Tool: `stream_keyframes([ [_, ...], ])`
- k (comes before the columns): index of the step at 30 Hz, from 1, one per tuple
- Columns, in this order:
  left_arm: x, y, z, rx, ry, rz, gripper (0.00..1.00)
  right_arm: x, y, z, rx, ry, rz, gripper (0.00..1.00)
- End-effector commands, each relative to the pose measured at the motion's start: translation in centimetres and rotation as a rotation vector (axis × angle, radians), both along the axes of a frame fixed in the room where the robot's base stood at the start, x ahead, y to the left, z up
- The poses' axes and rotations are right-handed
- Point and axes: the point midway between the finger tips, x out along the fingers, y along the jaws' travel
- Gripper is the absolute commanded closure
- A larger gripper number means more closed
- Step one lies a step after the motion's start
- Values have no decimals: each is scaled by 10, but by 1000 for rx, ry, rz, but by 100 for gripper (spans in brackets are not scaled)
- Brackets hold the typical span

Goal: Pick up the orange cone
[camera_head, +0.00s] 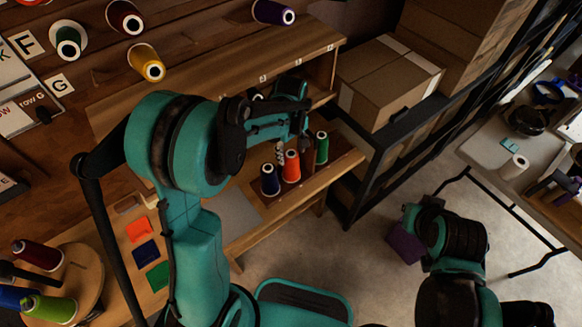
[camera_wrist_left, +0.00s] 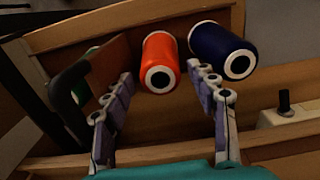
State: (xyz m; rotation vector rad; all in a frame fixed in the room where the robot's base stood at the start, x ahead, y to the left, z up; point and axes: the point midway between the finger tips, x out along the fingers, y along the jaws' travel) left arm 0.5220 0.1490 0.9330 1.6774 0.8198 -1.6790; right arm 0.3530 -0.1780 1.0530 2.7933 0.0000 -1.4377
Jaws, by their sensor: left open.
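The orange cone (camera_head: 291,166) stands on the wooden bench shelf, between a navy cone (camera_head: 270,179) and a green cone (camera_head: 321,148). In the left wrist view the orange cone (camera_wrist_left: 160,62) shows its round end with a dark hole, just beyond my fingertips. My left gripper (camera_head: 290,143) is at the orange cone's top in the head view. In the left wrist view its fingers (camera_wrist_left: 162,80) are spread, one to each side of the orange cone, with nothing held. My right arm is at the lower right of the head view; its finger opening is not clear.
The navy cone (camera_wrist_left: 222,50) is close to one fingertip. A brown upright panel (camera_wrist_left: 108,68) stands beside the other finger. A wooden ledge (camera_head: 300,62) is above the cones. A cardboard box (camera_head: 388,80) sits on the rack to the right. Open floor lies in front.

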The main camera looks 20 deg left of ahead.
Motion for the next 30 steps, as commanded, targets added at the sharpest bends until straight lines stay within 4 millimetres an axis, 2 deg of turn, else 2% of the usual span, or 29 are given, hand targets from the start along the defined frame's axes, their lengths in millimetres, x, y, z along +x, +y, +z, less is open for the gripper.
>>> stream_keyframes([
  [1,0,0,-9,0,0,0,42,0,0,-4,0,0,0,100],
  [8,0,0,-25,0,0,0,42,0,0,-9,0,0,0,100],
  [15,0,0,-66,0,0,-1,42,0,0,-24,0,0,0,100],
  [18,0,0,-77,0,0,-1,42,0,0,-28,0,0,0,100],
  [27,0,0,-81,0,0,-1,42,0,0,-27,0,0,0,100],
  [29,0,0,-80,0,0,-1,55,0,0,-27,0,0,0,100],
  [30,0,0,-80,0,0,-1,66,0,0,-27,0,0,0,100],
])
